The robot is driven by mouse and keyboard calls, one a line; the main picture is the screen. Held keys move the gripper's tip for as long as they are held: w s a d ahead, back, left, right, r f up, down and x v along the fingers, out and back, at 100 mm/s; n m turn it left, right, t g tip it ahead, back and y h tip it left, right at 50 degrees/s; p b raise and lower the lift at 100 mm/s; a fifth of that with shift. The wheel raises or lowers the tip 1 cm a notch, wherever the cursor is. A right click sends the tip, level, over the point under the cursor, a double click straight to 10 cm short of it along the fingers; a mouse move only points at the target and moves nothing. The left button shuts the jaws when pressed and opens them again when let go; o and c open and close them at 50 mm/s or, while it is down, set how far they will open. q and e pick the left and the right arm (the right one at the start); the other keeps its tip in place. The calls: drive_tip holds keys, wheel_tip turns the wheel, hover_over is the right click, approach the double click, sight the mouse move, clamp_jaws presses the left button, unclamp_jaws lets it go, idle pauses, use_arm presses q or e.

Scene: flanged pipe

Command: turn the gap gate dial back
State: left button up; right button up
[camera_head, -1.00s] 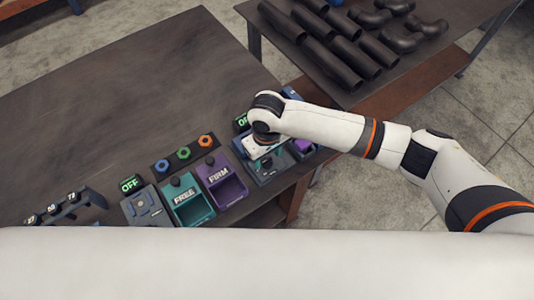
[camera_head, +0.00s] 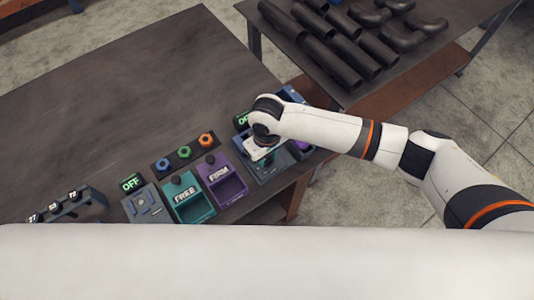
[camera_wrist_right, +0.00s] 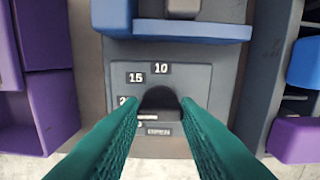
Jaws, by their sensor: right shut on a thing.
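The gap gate dial is a dark knob (camera_wrist_right: 158,98) on a grey panel (camera_wrist_right: 205,85) with white marks reading 10 and 15; a third mark is partly covered. The fingers of my right gripper (camera_wrist_right: 160,112) stand either side of the knob and are shut on it in the right wrist view. In the head view my right gripper (camera_head: 264,152) is over the grey-blue station (camera_head: 272,175) at the table's right edge and hides the dial. My left gripper is not in view.
Left of the station stand a purple FIRM bin (camera_head: 228,187), a teal FREE bin (camera_head: 193,206) and a grey box (camera_head: 148,207) with an OFF display (camera_head: 131,183). Dark pipes (camera_head: 325,50) lie on another table. The main tabletop's middle (camera_head: 130,90) is clear.

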drive_tip(key=shift+r+n+p, duration=0.15)
drive_tip(key=shift+n+p, duration=0.45)
drive_tip(key=shift+n, duration=0.2)
drive_tip(key=n+p, duration=0.1)
drive_tip(key=n, duration=0.1)
drive_tip(key=shift+n, duration=0.3)
drive_tip(key=shift+n+p, duration=0.65)
drive_tip(key=shift+n, duration=0.55)
drive_tip(key=shift+n+p, duration=0.3)
drive_tip(key=shift+n, duration=1)
drive_tip(key=o, duration=1)
